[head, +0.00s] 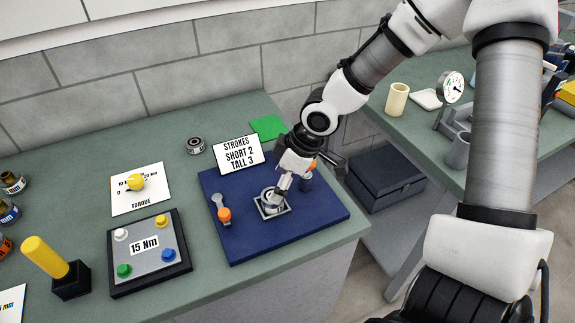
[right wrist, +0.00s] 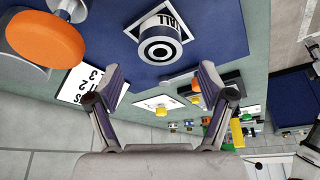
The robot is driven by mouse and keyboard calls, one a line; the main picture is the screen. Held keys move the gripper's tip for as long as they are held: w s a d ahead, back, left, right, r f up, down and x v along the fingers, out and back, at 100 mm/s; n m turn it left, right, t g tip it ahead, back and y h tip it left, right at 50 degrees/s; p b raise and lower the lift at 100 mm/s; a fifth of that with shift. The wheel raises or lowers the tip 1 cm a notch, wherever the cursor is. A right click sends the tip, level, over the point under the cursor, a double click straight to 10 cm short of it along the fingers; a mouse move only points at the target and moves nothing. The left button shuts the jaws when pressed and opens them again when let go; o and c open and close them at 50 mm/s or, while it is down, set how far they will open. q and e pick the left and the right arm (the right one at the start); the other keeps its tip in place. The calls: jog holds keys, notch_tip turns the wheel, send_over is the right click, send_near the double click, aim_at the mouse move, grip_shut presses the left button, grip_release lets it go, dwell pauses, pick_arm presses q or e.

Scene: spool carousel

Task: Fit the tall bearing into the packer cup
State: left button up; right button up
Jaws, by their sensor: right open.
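A pale round piece with a dark ring on its top (right wrist: 160,48) stands on a white square on the blue board, with lettering ending in "ALL" beside it; it also shows in the head view (head: 270,197). I cannot tell whether it is the bare packer cup or a bearing seated in the cup. My right gripper (right wrist: 158,85) is open and empty, its fingers apart, close to this piece; in the head view it hangs just above and behind it (head: 284,184). A loose bearing (head: 195,145) stands on the green bench behind the board. My left gripper is out of view.
The blue board (head: 325,210) carries an orange-knobbed lever (head: 224,214); another orange knob (right wrist: 45,38) is near my right gripper. The strokes sign (head: 238,154) and a green pad (head: 268,127) are behind. A button box (head: 150,285) is left of the board.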

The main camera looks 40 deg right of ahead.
jog(key=v, duration=0.6)
jog(key=shift+s+r, duration=0.2)
jog(key=shift+r, duration=0.15)
jog(key=shift+d, duration=0.15)
